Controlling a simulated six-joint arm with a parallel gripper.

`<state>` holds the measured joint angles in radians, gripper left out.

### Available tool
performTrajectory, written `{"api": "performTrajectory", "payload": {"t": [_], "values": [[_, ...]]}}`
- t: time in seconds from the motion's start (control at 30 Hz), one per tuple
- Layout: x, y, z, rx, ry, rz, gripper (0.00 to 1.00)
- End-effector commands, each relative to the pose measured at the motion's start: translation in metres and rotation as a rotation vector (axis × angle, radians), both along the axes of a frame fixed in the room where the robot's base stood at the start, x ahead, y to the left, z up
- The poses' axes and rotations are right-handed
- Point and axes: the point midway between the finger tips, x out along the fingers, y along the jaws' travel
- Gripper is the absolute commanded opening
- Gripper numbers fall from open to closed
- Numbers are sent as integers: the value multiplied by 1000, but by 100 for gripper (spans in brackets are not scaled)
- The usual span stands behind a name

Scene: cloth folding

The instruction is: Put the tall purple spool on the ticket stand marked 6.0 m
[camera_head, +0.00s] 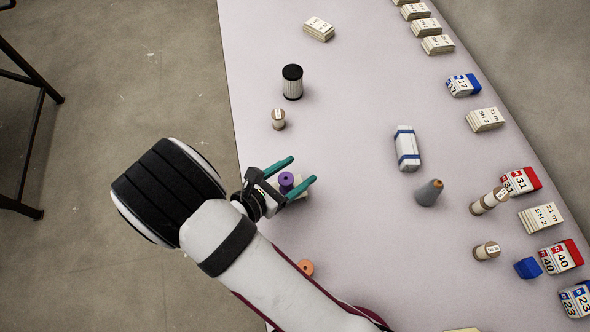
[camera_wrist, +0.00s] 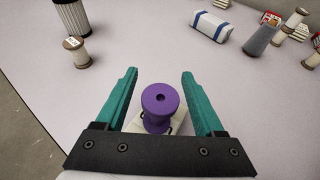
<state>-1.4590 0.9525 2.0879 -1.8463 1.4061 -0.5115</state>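A purple spool (camera_wrist: 160,107) stands upright on a pale ticket stand (camera_wrist: 136,125) in the wrist view. In the head view the purple spool (camera_head: 287,181) shows between my gripper's fingers, with a pale edge of the stand (camera_head: 303,190) beside it. My gripper (camera_head: 302,170) has two teal fingers spread apart, one on each side of the spool. In the wrist view (camera_wrist: 158,75) gaps show between the spool and both fingers. The stand's marking is hidden.
A small wooden spool (camera_head: 278,119) and a black-capped cylinder (camera_head: 292,82) stand beyond my gripper. An orange spool (camera_head: 305,267) is near my arm. A white-and-blue bundle (camera_head: 407,148) and a grey cone (camera_head: 428,192) lie to the right. Several marked stands line the table's right edge.

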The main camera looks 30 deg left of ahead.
Motion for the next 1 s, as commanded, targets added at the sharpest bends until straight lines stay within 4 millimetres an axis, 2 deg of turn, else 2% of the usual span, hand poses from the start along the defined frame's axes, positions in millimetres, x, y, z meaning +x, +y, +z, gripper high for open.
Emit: {"api": "performTrajectory", "payload": {"t": [0.17,0.23,0.5,0.7,0.9,0.97,1.0], "values": [[-1,0,4,0,0,1,70],[-11,3,7,2,-1,3,70],[-71,16,33,4,-1,6,70],[-103,21,46,3,-1,2,70],[-108,20,50,3,1,-9,70],[-99,12,55,32,11,-72,70],[-87,-1,63,74,24,-165,70]]}}
